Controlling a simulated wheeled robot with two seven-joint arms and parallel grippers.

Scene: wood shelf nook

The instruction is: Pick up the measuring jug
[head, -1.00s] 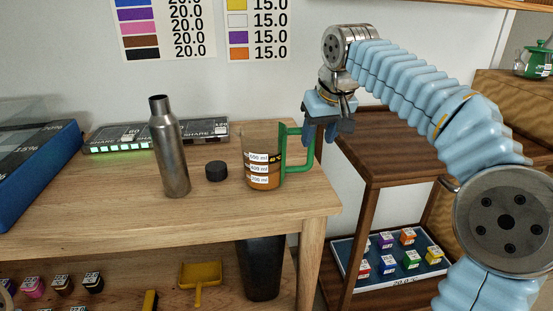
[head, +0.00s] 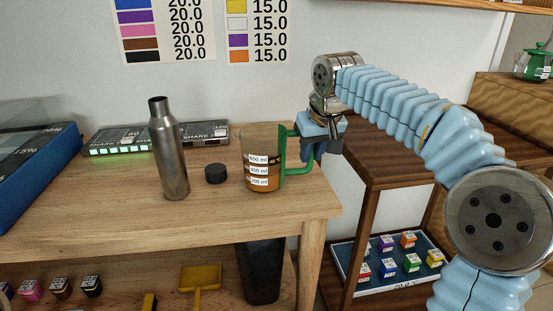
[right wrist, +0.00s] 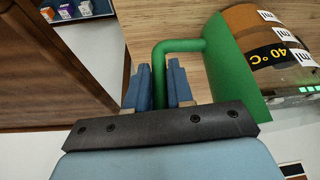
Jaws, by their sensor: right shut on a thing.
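The measuring jug (head: 262,170) stands on the wooden table, clear-walled with brown contents, white volume labels and a green handle on its right side. In the right wrist view the jug (right wrist: 252,28) is at upper right, with its green handle (right wrist: 178,46) reaching between my fingers. My right gripper (head: 309,150) is at the handle, to the right of the jug. In the right wrist view the gripper (right wrist: 160,85) has its blue fingers on either side of the handle's bar, shut on it. My left gripper is not in view.
A metal bottle (head: 169,150) and a black cap (head: 216,173) stand left of the jug. A power strip-like box (head: 155,138) lies behind them. The table's right edge is close to the jug, and a dark wooden shelf (head: 385,165) stands beyond it.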

